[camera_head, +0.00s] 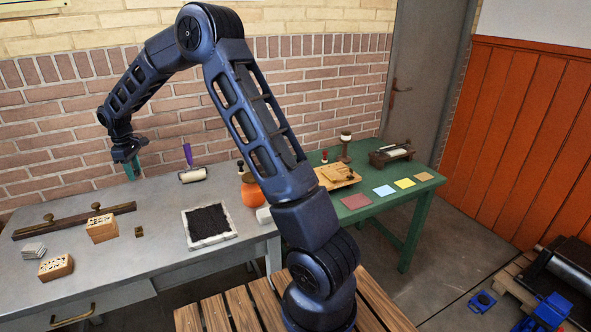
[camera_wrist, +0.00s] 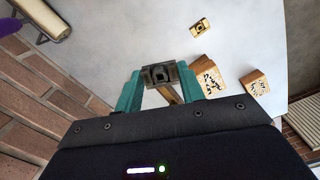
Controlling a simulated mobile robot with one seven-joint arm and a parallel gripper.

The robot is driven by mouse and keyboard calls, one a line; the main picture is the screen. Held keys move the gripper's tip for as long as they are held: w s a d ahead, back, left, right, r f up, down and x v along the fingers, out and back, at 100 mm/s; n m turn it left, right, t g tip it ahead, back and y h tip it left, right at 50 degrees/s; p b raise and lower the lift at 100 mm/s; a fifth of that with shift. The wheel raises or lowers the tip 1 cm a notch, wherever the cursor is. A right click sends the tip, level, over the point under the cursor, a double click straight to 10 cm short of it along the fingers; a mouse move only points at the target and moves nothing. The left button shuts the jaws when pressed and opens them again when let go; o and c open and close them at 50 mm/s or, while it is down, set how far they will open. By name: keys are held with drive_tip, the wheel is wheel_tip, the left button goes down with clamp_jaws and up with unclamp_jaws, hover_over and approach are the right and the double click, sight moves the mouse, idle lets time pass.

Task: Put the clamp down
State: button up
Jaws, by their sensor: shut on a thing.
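The clamp is a small dark block (camera_wrist: 160,74) with a square recess, seen between my gripper's teal fingers in the wrist view. My gripper (camera_wrist: 155,86) is shut on it. In the head view my gripper (camera_head: 129,168) is at the back of the grey workbench (camera_head: 165,235), close to the brick wall, and appears raised above the bench top. The clamp is too small to make out there. A brown strip shows below the block in the wrist view; I cannot tell whether it belongs to it.
A long wooden bar with brass knobs (camera_head: 75,220), wooden blocks (camera_head: 102,229) and a small brass piece (camera_head: 139,231) lie on the bench's left. A roller (camera_head: 193,174), inked tray (camera_head: 209,227) and orange vase (camera_head: 251,190) stand right. Clear surface lies around the brass piece.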

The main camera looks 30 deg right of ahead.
drive_tip(key=w+d+f+m, duration=0.1)
drive_tip(key=w+d+m, duration=0.1)
drive_tip(key=w+d, duration=0.6)
drive_tip(key=w+d+m, duration=0.2)
drive_tip(key=w+d, duration=0.2)
drive_tip(key=d, duration=0.7)
drive_tip(key=m, duration=0.9)
hover_over(319, 164)
drive_tip(key=s+a, duration=0.3)
drive_tip(key=s, duration=0.2)
wheel_tip(319, 164, down, 4)
drive_tip(key=r, duration=0.1)
wheel_tip(319, 164, down, 20)
drive_tip(key=shift+a+f, duration=0.1)
drive_tip(key=shift+f, duration=0.1)
drive_tip(key=o, duration=0.6)
drive_tip(key=shift+f, duration=0.1)
drive_tip(key=o, duration=0.4)
drive_tip(key=shift+o, duration=0.2)
